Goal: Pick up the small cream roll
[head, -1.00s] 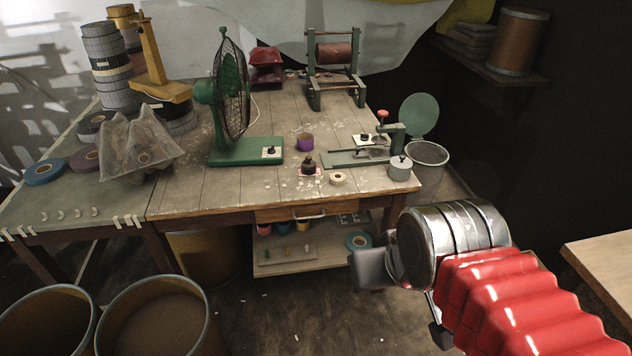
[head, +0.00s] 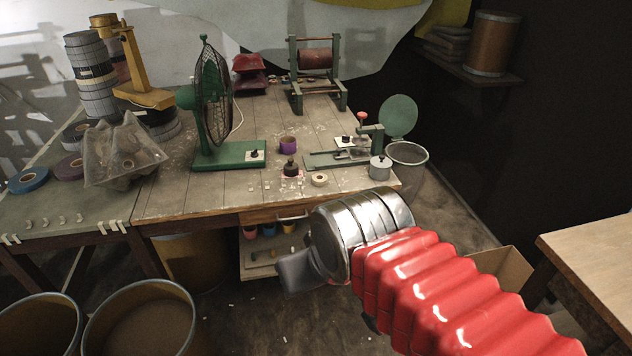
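The small cream roll (head: 319,180) lies flat on the wooden workbench (head: 190,199), near its front edge. It sits right of a small dark pot on a reddish base (head: 291,169) and left of a grey lidded tin (head: 379,168). My gripper (head: 297,272) is at the end of my red-sleeved arm, in front of the bench and nearer the camera than the roll. It shows as a grey finger shape below the metal wrist. The wrist hides the rest of it, so I cannot tell whether it is open. The roll is in full view.
A green fan (head: 213,110) stands on the bench left of the roll. A purple roll (head: 287,144) and a green-based device (head: 335,158) are behind it. White scraps lie around. Below are a drawer with a handle (head: 291,215) and a shelf. Large drums (head: 140,318) stand at the lower left.

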